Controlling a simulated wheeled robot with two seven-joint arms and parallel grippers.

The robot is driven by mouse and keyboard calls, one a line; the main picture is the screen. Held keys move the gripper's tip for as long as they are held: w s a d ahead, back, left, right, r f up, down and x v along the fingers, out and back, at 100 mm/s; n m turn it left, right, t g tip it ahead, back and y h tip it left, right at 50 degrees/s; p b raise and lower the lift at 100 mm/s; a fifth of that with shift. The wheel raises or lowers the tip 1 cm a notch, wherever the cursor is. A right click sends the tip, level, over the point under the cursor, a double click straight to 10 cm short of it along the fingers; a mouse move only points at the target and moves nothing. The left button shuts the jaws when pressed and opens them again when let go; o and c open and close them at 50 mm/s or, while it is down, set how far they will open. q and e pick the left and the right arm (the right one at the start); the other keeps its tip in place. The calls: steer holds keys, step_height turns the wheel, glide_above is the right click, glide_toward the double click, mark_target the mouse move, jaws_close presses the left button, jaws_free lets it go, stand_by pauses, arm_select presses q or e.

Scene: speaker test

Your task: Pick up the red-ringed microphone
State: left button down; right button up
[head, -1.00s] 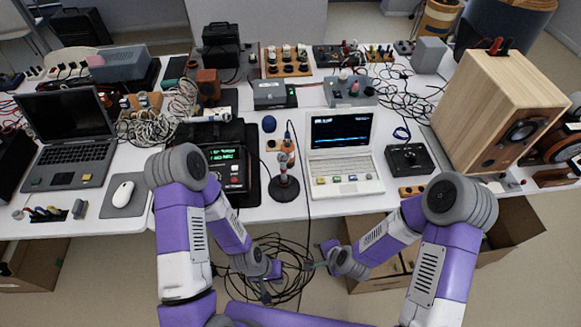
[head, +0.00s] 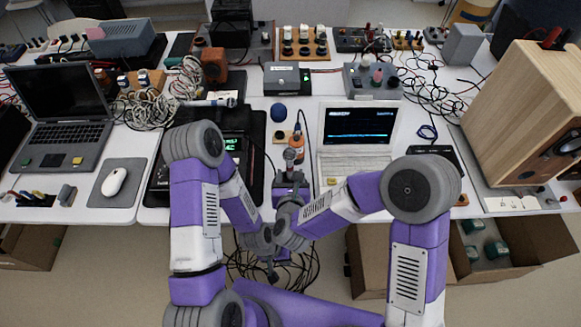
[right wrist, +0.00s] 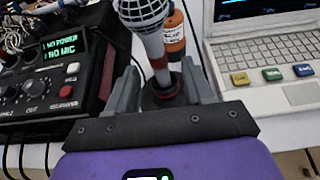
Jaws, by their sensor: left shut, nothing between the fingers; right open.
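The microphone (right wrist: 143,12), with a silver mesh head and grey body, stands upright on a dark round base (right wrist: 166,97) in the right wrist view. A red band shows low on its shaft. In the head view, its head (head: 289,155) is just visible, the rest mostly hidden by my right gripper (head: 291,180). That gripper, also seen in the right wrist view (right wrist: 160,88), is open, one finger on each side of the shaft in the picture; I cannot tell if the shaft is fully between them. My left gripper (head: 271,272) is shut and empty, below the table's front edge.
A black mixer unit (right wrist: 62,78) reading "NO POWER" and "NO MIC" lies left of the microphone. A white laptop (right wrist: 272,50) is close on the right. An orange bottle (right wrist: 174,35) stands just behind. A wooden speaker (head: 520,100) stands far right.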

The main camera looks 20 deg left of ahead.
mark_target(290, 170)
steer(key=x, duration=0.6)
steer(key=shift+r, duration=0.1)
jaws_close()
